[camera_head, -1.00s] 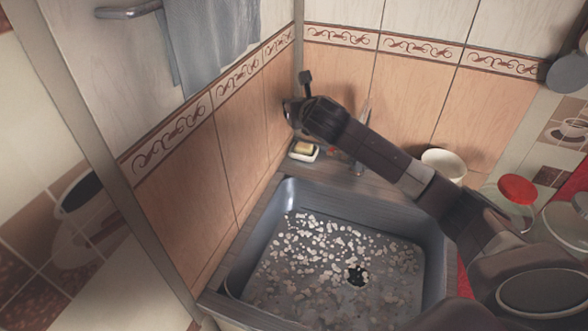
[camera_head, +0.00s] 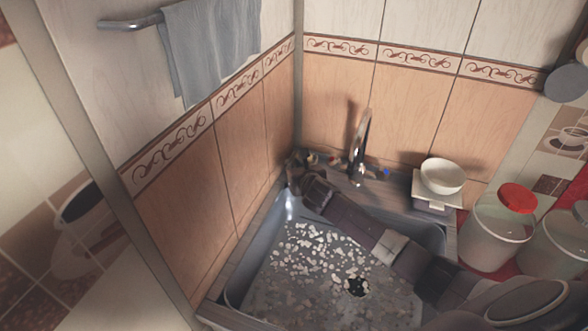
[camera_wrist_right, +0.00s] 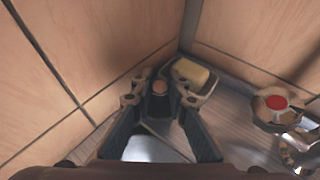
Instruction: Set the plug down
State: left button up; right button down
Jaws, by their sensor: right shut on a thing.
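My right gripper (camera_head: 298,163) is at the back left corner of the sink in the head view, low by the back ledge. In the right wrist view its fingers (camera_wrist_right: 160,92) are closed around a small dark piece with a brown round top, which I take to be the plug (camera_wrist_right: 160,88). Whether the plug touches the ledge, I cannot tell. In the head view the plug is hidden by the gripper. My left gripper is not in view.
A soap dish (camera_wrist_right: 208,90) with yellow soap (camera_wrist_right: 190,75) lies just right of the fingertips, by the wall corner. The faucet (camera_head: 360,150) stands further right. The sink (camera_head: 236,282) has a dark drain (camera_head: 356,286). A white bowl (camera_head: 443,176) and a red-lidded jar (camera_head: 496,238) stand right.

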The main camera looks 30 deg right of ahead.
jog(key=shift+f, duration=0.85)
jog(key=shift+f, duration=0.15)
jog(key=c, duration=2.2)
grip_release()
jog(key=shift+o, duration=0.2)
jog(key=shift+r, duration=0.2)
jog(key=v, duration=1.2)
